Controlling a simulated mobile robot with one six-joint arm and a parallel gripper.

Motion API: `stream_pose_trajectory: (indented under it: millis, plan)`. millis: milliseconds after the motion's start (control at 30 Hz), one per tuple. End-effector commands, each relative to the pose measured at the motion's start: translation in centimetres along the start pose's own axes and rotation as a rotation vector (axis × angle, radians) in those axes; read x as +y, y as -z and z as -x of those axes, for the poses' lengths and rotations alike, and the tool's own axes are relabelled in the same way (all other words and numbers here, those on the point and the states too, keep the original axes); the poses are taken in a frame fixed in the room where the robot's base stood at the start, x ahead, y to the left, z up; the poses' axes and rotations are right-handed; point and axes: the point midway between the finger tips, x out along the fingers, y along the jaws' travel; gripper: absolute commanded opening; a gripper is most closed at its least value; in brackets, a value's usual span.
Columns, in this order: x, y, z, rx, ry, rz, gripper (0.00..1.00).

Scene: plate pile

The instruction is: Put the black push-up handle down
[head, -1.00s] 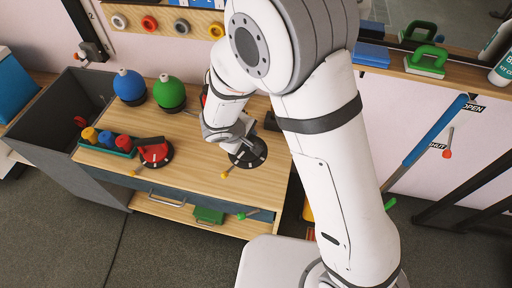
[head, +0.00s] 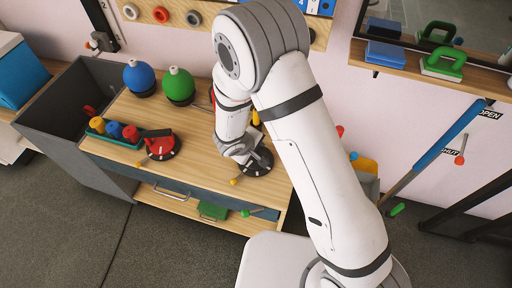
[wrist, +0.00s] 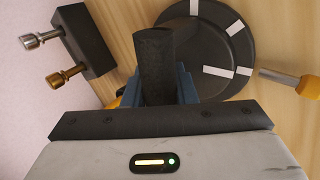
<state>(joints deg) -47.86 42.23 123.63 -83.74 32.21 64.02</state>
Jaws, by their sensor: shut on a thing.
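My gripper (wrist: 165,88) is shut on a black, rough-surfaced cylindrical grip, the black push-up handle (wrist: 154,55), in the wrist view. The handle stands up between the blue fingers; its lower part is hidden by the gripper. Behind it lies a black round disc (wrist: 222,45) with white marks, on the wooden top. In the head view my gripper (head: 242,154) is low over the right end of the wooden cabinet top (head: 205,150), close to the black disc (head: 262,165). The handle cannot be made out there. I cannot tell whether it touches the top.
A black block with two metal pegs (wrist: 88,40) is left of the handle; a yellow-tipped lever (wrist: 302,84) is at right. A red dial (head: 163,146), a tray of coloured knobs (head: 110,138), and blue (head: 139,76) and green (head: 178,84) balls stand further left.

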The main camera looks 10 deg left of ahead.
Motion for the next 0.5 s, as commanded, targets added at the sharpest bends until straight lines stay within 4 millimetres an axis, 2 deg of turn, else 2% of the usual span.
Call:
stream_pose_trajectory:
  millis: [367, 400, 500]
  plan:
    - [-0.01, 0.04, -0.23, 0.001, -0.002, -0.003, 0.0]
    - [-0.07, -0.02, -0.28, 0.0, -0.001, -0.002, 0.26]
    - [-0.01, -0.03, -0.2, -0.001, -0.001, -0.002, 0.34]
